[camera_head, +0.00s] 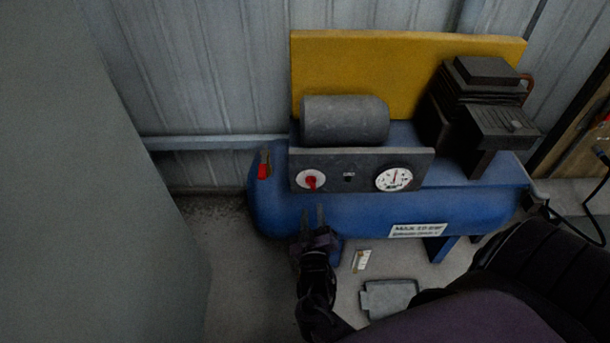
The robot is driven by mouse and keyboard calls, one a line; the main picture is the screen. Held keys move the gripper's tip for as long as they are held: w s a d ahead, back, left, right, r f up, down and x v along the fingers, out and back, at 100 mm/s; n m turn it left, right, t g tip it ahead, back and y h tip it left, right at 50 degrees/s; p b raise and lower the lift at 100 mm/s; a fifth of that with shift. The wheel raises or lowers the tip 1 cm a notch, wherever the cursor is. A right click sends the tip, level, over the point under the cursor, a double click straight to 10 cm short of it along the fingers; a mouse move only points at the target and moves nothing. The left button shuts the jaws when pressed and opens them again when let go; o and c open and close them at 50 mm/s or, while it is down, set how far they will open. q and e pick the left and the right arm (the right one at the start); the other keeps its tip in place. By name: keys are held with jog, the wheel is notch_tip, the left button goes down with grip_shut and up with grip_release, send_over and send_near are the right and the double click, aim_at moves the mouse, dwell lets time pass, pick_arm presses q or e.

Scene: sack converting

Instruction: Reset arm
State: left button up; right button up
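My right gripper (312,217) is in front of the lower left part of a blue compressor tank (370,212). Its two fingers point up the picture, apart, with nothing visible between them. It is below the grey control panel (350,183); whether it touches the tank I cannot tell. The panel bears a red knob (311,181) on a white dial and a round white gauge (394,179). My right arm fills the lower right and hides part of the floor. My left gripper is not in view.
A red-handled valve (264,168) is at the tank's left end. A large grey surface (90,190) fills the left side. A small pale item (362,260) and a flat grey piece (389,298) lie on the floor. A dark cable (585,225) hangs at right.

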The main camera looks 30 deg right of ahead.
jog(key=s+a+f+n+g+y+p, duration=0.1)
jog(key=s+a+f+g+y, duration=0.15)
jog(key=f, duration=0.45)
jog(key=s+a+f+n+g+y, duration=0.1)
jog(key=s+f+y, duration=0.1)
jog(key=s+f, duration=0.35)
jog(key=s+a+f+n+g+y+p, duration=0.1)
jog(key=s+f+g+y, duration=0.1)
jog(key=f, duration=0.7)
jog(key=s+f+g+y, duration=0.1)
jog(key=s+f+g, duration=0.2)
jog(key=s, duration=0.5)
jog(key=s+f+g+y+p, duration=0.1)
jog(key=s+f+g, duration=0.1)
jog(key=s+f, duration=0.4)
jog(key=s+a+f+g+y+p, duration=0.1)
jog(key=s+f+g, duration=0.2)
jog(key=s, duration=0.9)
jog(key=shift+f+g, duration=0.35)
jog(key=shift+f, duration=0.3)
